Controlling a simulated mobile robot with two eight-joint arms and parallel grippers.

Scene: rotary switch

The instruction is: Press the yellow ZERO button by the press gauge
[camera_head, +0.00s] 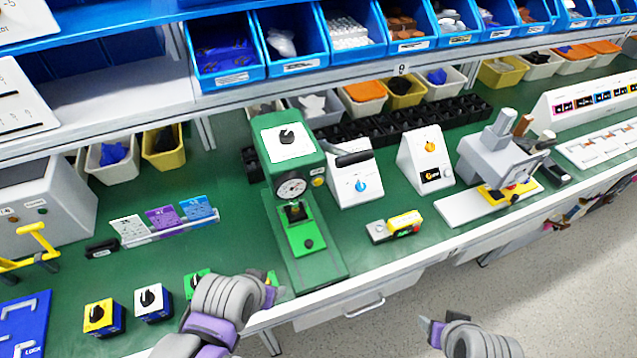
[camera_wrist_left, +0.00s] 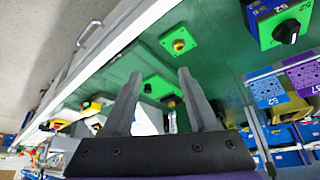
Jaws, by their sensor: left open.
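The green press (camera_head: 328,262) stands in the middle of the bench. Its round gauge (camera_head: 291,187) faces the front. A small yellow part (camera_head: 318,181), which looks like the ZERO button, sits just right of the gauge; its lettering is too small to read. My left gripper (camera_head: 268,290) is low at the bench's front edge, left of the press base and well below the gauge. In the left wrist view its two fingers (camera_wrist_left: 158,88) are spread with nothing between them. I cannot pick out the ZERO button there. My right gripper (camera_head: 432,328) is off the front edge, partly cut off.
Switch blocks, yellow (camera_head: 103,318) and white (camera_head: 153,303), stand left of my left gripper. A green block with a brass-coloured knob (camera_wrist_left: 179,44) shows in the left wrist view. A white switch box (camera_head: 355,180) stands close right of the press. A shelf of blue bins overhangs behind.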

